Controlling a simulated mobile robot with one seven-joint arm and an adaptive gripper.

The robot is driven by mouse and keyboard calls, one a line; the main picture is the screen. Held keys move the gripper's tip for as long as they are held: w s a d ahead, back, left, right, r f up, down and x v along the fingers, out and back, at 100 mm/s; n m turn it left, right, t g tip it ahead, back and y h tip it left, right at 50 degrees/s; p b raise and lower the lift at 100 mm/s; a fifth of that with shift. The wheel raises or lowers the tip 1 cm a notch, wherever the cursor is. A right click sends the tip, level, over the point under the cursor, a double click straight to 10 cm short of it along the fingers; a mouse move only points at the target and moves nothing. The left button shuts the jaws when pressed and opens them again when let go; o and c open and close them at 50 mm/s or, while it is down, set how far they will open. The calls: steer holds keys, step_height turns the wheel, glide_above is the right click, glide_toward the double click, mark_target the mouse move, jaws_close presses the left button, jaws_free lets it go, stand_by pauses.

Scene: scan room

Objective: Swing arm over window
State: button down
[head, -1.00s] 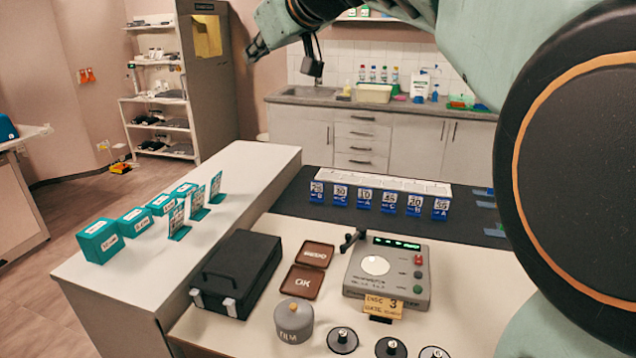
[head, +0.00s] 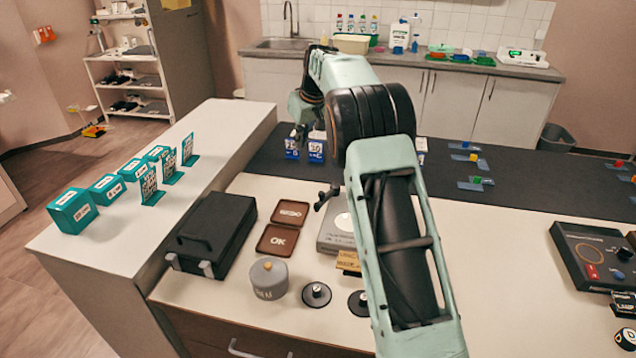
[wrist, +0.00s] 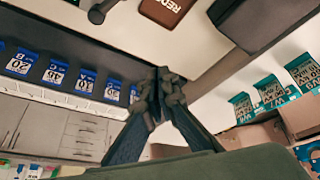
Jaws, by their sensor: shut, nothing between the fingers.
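The grey device (head: 333,236) stands on the table, largely hidden behind my arm. Its black swing arm (head: 328,196) sticks up at the back left corner, beside the pale round window (head: 345,221), not over it as far as I can see. The window is partly covered by my arm. In the wrist view the black swing arm (wrist: 98,12) shows at the top edge. My gripper (head: 299,140) is beyond the device, near the blue tag stands, raised and empty. Its fingers are together in the wrist view (wrist: 157,95).
Blue tag stands (head: 316,148) line the dark mat. Brown REDO (head: 290,212) and OK (head: 277,240) trays, a black case (head: 212,232) and a grey film pot (head: 268,277) lie left of the device. Black knobbed discs (head: 316,294) are in front. A second device (head: 590,257) is at right.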

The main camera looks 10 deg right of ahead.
steer(key=m+g, duration=0.1)
glide_above(328, 193)
steer(key=a, duration=0.4)
step_height(328, 193, down, 6)
steer(key=shift+s+d, duration=0.25)
steer(key=shift+s, duration=0.1)
steer(key=shift+f, duration=0.15)
step_height(328, 193, down, 9)
steer(key=p, duration=0.3)
steer(key=shift+s+f, duration=0.15)
steer(key=shift+s, duration=0.15)
steer(key=shift+d, duration=0.1)
steer(key=shift+f, duration=0.1)
